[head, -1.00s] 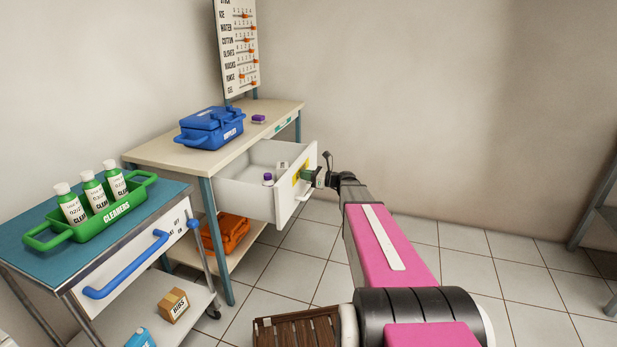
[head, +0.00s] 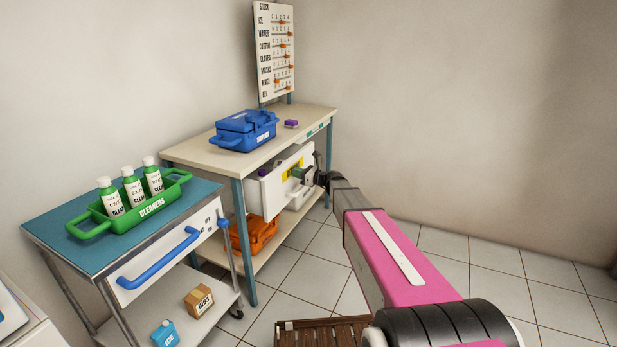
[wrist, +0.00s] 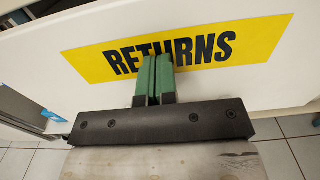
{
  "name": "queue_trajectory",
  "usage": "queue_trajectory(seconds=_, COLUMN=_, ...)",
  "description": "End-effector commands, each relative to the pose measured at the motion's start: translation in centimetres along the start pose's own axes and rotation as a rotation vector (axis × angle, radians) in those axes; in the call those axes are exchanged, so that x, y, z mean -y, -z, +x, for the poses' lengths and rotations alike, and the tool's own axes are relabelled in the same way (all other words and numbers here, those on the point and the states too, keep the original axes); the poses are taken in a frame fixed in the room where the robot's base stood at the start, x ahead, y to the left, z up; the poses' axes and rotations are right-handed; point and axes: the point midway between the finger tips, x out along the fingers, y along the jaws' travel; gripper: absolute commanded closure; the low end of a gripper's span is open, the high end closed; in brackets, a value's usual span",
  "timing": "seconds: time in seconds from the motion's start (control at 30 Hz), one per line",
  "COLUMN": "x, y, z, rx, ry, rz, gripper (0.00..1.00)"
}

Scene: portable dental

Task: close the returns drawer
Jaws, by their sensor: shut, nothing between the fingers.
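The returns drawer (head: 270,192) is a white drawer under the beige table. It stands partly open, its front out from the table's edge. A purple-capped item (head: 262,172) shows inside it. Its yellow RETURNS label (wrist: 245,45) fills much of the wrist view. My gripper (head: 298,174) is at the drawer front. In the wrist view its green fingertips (wrist: 153,62) are together and empty, against or very close to the lower part of the label. I cannot tell if they touch.
The beige table (head: 205,157) holds a blue case (head: 245,132) and a small purple item (head: 291,123). An orange case (head: 258,233) is on its lower shelf. A blue-topped cart (head: 75,225) with a green cleaners caddy (head: 150,208) stands at left. Tiled floor at right is clear.

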Motion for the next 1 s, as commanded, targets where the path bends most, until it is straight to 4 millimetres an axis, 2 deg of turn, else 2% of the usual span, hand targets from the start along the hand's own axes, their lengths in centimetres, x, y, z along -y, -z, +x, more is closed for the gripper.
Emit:
queue_trajectory(seconds=0.03, x=0.1, y=0.1, z=1.2, rx=0.0, ry=-0.001, rz=0.0, gripper=1.0)
queue_trajectory(seconds=0.2, x=0.1, y=0.1, z=4.3, rx=-0.001, ry=-0.001, rz=0.0, gripper=1.0)
queue_trajectory(seconds=0.5, x=0.1, y=0.1, z=8.3, rx=-0.001, ry=0.0, rz=0.0, gripper=1.0)
queue_trajectory(seconds=0.7, x=0.1, y=0.1, z=9.7, rx=0.0, ry=0.0, rz=0.0, gripper=1.0)
queue_trajectory(seconds=1.0, x=0.1, y=0.0, z=10.4, rx=0.0, ry=0.0, rz=0.0, gripper=1.0)
